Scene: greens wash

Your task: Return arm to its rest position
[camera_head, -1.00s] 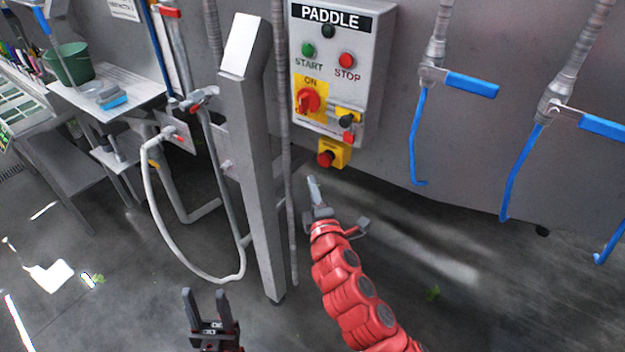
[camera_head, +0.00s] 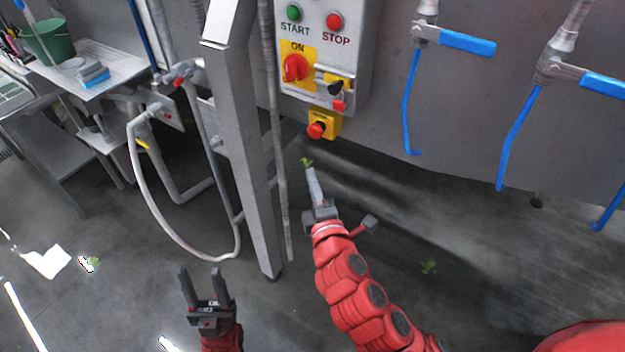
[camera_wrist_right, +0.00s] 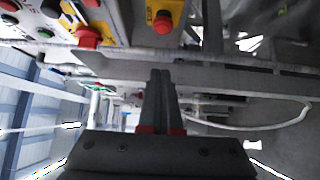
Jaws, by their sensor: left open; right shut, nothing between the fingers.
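My right arm is the red one reaching up from the bottom of the head view. Its gripper (camera_head: 313,188) is below the control panel (camera_head: 322,50), apart from it, over the floor. In the right wrist view the right gripper's fingers (camera_wrist_right: 160,90) are together with nothing between them. My left gripper (camera_head: 198,285) is low in the head view, left of the grey post, with its two fingers spread and empty.
A grey upright post (camera_head: 238,150) stands between my grippers. A white hose (camera_head: 150,215) loops at its left. Blue-handled valves (camera_head: 466,41) hang on the wall at right. A green bucket (camera_head: 50,42) stands on a bench at left. Leaf scraps (camera_head: 428,267) lie on the floor.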

